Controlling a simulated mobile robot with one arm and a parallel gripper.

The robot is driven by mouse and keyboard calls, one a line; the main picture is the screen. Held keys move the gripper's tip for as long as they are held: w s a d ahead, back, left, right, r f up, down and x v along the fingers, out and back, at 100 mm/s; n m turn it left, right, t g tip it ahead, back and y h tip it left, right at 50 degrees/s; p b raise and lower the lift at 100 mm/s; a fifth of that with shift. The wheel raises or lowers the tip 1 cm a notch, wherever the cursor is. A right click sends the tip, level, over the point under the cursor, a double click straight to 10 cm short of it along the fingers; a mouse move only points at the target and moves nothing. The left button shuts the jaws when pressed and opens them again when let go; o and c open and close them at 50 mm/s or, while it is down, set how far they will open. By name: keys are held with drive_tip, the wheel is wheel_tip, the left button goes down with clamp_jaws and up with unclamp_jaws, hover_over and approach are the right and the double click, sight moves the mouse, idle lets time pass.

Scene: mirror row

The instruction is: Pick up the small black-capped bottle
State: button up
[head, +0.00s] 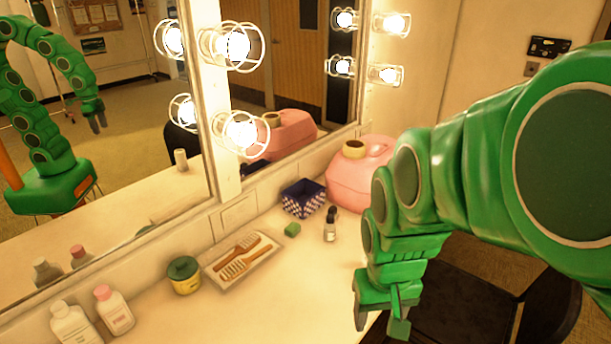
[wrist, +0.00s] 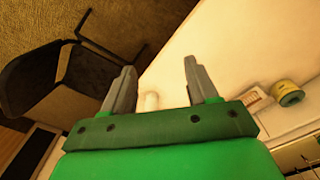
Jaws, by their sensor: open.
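The small black-capped bottle (head: 330,228) stands upright on the white counter in the head view, in front of the blue checkered box. Its body is pale and its cap is black. I cannot make it out in the wrist view. My gripper (head: 381,316) is at the lower right of the head view, pointing down, nearer than the bottle and apart from it. In the wrist view my gripper (wrist: 159,75) has its two grey fingers spread, with nothing held between them.
A dark chair (wrist: 45,75) stands beside the counter.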

drive_tip(key=w+f+t, duration=0.3)
drive_tip(key=w+f, duration=0.2)
drive_tip(key=w, duration=0.9)
drive_tip(key=w+f+t, duration=0.3)
drive_tip(key=w+f, duration=0.1)
drive_tip(key=w, duration=0.9)
drive_tip(key=n+t+y, duration=0.1)
drive_tip(key=t, duration=0.5)
approach(329, 217)
wheel_tip(329, 217, down, 3)
drive_tip(key=w, duration=0.2)
drive_tip(key=shift+w+d+f+t+y, duration=0.15)
drive_tip(key=shift+w+f+t+y, duration=0.15)
drive_tip(key=shift+w+f+t, duration=0.15)
drive_tip(key=shift+w, duration=0.35)
drive_tip(key=shift+x, duration=3.85)
drive_tip(key=shift+w+d+r, duration=0.1)
drive_tip(key=shift+r, duration=0.1)
drive_tip(key=shift+c, duration=0.4)
drive_tip(key=c, duration=1)
